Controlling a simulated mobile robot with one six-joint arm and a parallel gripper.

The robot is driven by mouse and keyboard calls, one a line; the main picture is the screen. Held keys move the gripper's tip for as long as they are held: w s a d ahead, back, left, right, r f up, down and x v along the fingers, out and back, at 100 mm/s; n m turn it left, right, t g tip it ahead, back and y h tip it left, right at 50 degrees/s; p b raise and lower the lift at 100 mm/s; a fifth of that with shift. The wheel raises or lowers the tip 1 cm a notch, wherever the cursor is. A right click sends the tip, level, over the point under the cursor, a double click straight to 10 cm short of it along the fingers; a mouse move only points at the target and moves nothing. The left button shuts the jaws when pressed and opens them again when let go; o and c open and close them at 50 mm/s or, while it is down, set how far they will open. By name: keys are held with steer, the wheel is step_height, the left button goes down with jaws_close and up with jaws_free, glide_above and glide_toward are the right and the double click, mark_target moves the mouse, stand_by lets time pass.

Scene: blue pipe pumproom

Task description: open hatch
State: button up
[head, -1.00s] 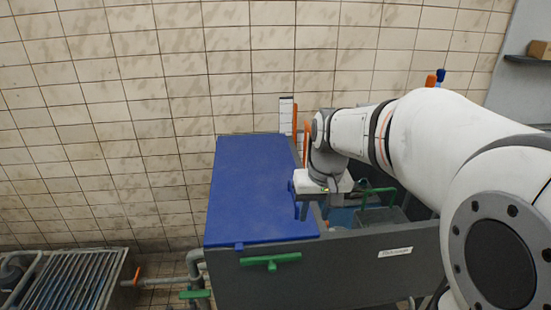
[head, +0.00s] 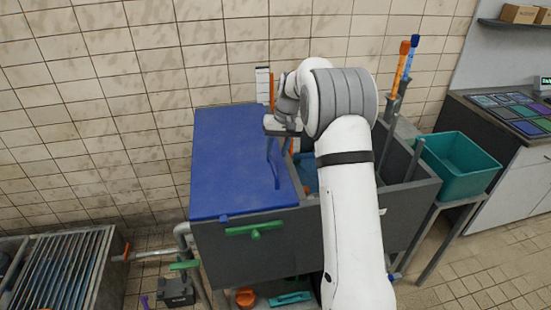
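The hatch is a flat blue lid (head: 235,165) lying closed over the left part of a grey tank (head: 390,205). A raised blue handle (head: 276,177) stands near the lid's right edge. My gripper (head: 278,150) points down at the far end of this handle, close above or around it. Contact and the gap between the fingers are too small to make out. My white arm reaches in from the lower right and hides part of the tank's open right side.
A teal bin (head: 458,165) stands on a stand to the right of the tank. Tools with orange and blue tops (head: 404,60) rise from the tank's back right. A green handle (head: 255,229) is on the tank front. A grated basin (head: 60,268) is at lower left.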

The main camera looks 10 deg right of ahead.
mark_target(274, 164)
steer(key=shift+a+f+p, duration=0.15)
steer(key=shift+a+f, duration=0.1)
steer(key=shift+f, duration=0.95)
steer(key=shift+a+f+p, duration=0.15)
steer(key=shift+a+f, duration=0.05)
steer(key=shift+f, duration=0.95)
steer(key=shift+c, duration=0.3)
jaws_close()
steer(key=shift+r, duration=0.1)
